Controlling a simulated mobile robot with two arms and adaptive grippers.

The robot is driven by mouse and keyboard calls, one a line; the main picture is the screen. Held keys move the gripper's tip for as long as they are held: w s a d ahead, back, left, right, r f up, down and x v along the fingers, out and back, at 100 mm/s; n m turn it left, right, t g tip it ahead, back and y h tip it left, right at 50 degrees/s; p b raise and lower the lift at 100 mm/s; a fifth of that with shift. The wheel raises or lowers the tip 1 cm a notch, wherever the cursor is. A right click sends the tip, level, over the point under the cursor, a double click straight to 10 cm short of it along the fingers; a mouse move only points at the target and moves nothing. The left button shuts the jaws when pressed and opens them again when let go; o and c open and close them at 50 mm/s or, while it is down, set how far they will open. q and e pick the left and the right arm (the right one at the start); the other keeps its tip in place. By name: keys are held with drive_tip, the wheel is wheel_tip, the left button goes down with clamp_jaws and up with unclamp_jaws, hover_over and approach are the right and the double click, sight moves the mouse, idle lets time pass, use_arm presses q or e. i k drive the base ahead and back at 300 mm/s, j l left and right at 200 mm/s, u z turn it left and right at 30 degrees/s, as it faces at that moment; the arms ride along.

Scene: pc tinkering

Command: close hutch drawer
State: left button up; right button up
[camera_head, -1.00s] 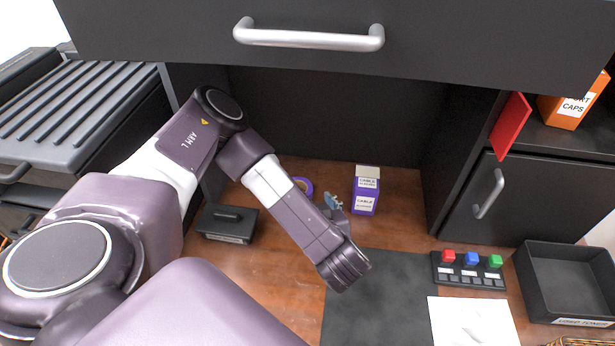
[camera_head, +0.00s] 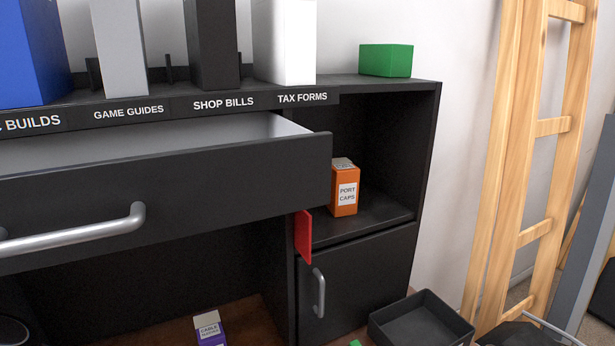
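The black hutch drawer (camera_head: 200,192) is pulled out, and its pale inside shows behind the front panel. Its silver bar handle (camera_head: 80,232) runs along the front at the left and is cut off by the picture's left edge. The hutch (camera_head: 425,135) stands behind it, with binders on top. Neither of my grippers is in this view. A small dark rounded part at the lower left corner is most likely my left arm.
An orange port caps box (camera_head: 344,192) stands in the open cubby right of the drawer. A red panel (camera_head: 303,236) hangs below the drawer's right end. A cabinet door handle (camera_head: 319,292), black tray (camera_head: 420,322) and wooden ladder (camera_head: 535,140) are at the right.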

sight(70, 196)
drive_tip(key=k+l, duration=1.15)
